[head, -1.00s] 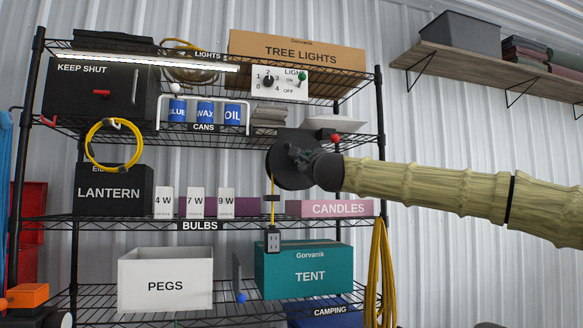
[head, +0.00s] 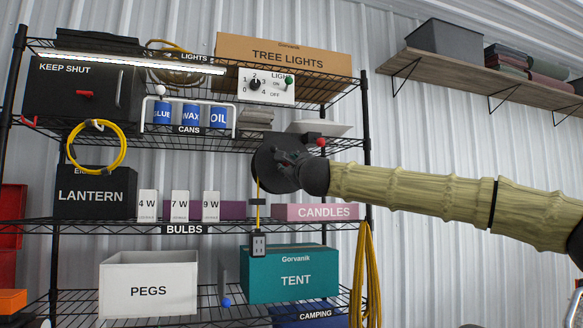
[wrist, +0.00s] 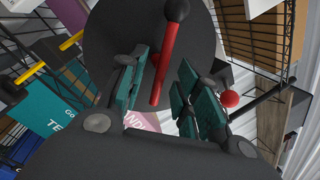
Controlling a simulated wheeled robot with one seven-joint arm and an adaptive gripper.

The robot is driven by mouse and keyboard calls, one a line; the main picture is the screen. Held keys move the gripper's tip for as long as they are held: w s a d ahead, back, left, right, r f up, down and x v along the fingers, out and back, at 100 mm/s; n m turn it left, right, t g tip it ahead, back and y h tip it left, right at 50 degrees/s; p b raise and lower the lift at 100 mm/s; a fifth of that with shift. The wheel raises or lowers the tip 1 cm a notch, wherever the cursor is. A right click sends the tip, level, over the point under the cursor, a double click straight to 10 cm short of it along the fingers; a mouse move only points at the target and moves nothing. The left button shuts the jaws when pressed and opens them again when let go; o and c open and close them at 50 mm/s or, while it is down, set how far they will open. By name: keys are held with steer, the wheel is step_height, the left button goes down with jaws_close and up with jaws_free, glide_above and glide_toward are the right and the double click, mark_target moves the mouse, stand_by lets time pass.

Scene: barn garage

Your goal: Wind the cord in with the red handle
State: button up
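The dark round cord reel (head: 264,160) is on the rack's right side, partly hidden behind my gripper. The yellow cord (head: 258,212) hangs from it, ending in a dark socket block (head: 258,243) before the teal TENT box. The red handle (wrist: 164,68), with a black knob at its end, lies across the reel's dark disc (wrist: 118,28) in the wrist view. My gripper (wrist: 160,88) is at the reel's face, its teal-padded fingers on either side of the handle. A gap shows between the fingers; contact with the handle is unclear. The handle is hidden in the head view.
A red ball knob (head: 321,142) sits just right of the reel, also close to my right finger in the wrist view (wrist: 229,99). The CANDLES box (head: 320,212) and TENT box (head: 294,275) are below. A yellow cord coil (head: 367,275) hangs at the rack's right post.

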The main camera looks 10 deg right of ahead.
steer(key=v, duration=1.1)
steer(key=shift+s, duration=0.25)
steer(key=shift+f, duration=0.1)
steer(key=w+a+r+n+g+y+p, duration=0.1)
steer(key=a+r+n+y+p, duration=0.2)
steer(key=n, duration=1)
steer(key=a+r+n+y, duration=0.1)
steer(key=r+n+y, duration=0.3)
steer(key=n, duration=0.9)
steer(key=w+d+f+n+g+h+p, duration=0.1)
steer(key=d+f+n+g+p, duration=0.15)
steer(key=d+n, duration=0.8)
steer(key=shift+w+a+f+n+p, duration=0.1)
steer(key=shift+w+a+n+p, duration=0.5)
steer(key=shift+w+a+p, duration=0.9)
steer(key=shift+w+a+r+n+p, duration=0.1)
steer(key=shift+w+a+n+p, duration=0.65)
steer(key=shift+w, duration=1.3)
steer(key=shift+w+a+f+n+p, duration=0.1)
steer(key=shift+w+a+n+p, duration=0.3)
steer(key=shift+w+a+p, duration=1.2)
